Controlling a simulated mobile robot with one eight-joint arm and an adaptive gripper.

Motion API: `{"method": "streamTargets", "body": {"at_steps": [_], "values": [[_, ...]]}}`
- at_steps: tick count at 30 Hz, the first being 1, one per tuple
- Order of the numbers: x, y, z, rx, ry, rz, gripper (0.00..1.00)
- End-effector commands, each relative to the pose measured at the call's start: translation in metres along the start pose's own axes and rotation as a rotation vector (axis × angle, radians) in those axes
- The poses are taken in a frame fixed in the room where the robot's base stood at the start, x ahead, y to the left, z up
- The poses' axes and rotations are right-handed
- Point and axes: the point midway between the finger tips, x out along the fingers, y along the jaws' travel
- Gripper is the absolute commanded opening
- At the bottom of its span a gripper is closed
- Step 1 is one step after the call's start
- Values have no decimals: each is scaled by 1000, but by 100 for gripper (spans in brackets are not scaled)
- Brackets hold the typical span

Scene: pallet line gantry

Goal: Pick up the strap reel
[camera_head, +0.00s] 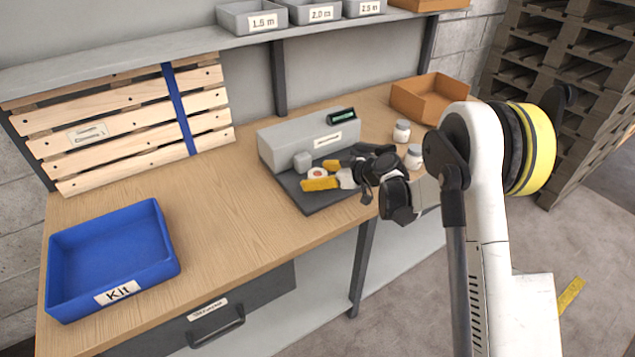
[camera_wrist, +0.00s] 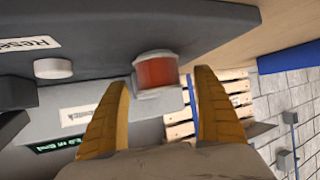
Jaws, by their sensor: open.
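The strap reel appears to be the small round piece with a white rim and a reddish centre (camera_head: 317,173), on the dark base plate (camera_head: 318,201) of a grey machine. In the wrist view it shows as a red cylinder with pale ends (camera_wrist: 157,72). My gripper (camera_head: 319,176) reaches in from the right, its yellow fingers spread on either side of the reel. In the wrist view the gripper (camera_wrist: 162,80) is open, with the reel in line between the fingertips. I cannot tell whether a finger touches it.
The grey machine (camera_head: 293,142) with a small display stands just behind the reel. Two white jars (camera_head: 402,131) and an orange bin (camera_head: 420,97) are to the right. A blue Kit tray (camera_head: 150,283) is at the left, with clear bench (camera_head: 225,215) between it and the machine.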

Motion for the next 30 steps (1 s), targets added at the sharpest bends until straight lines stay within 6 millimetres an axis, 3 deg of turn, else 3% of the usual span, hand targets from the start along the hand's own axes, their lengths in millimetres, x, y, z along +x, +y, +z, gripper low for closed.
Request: {"method": "streamTargets", "body": {"at_steps": [3,9,11,20,28,30], "values": [[-1,0,-1,0,0,0,77],[-1,0,-1,0,0,0,20],[-1,0,-1,0,0,0,14],[-3,0,-5,0,0,0,14],[-22,0,-40,0,0,0,14],[-34,10,-42,2,0,4,14]]}}
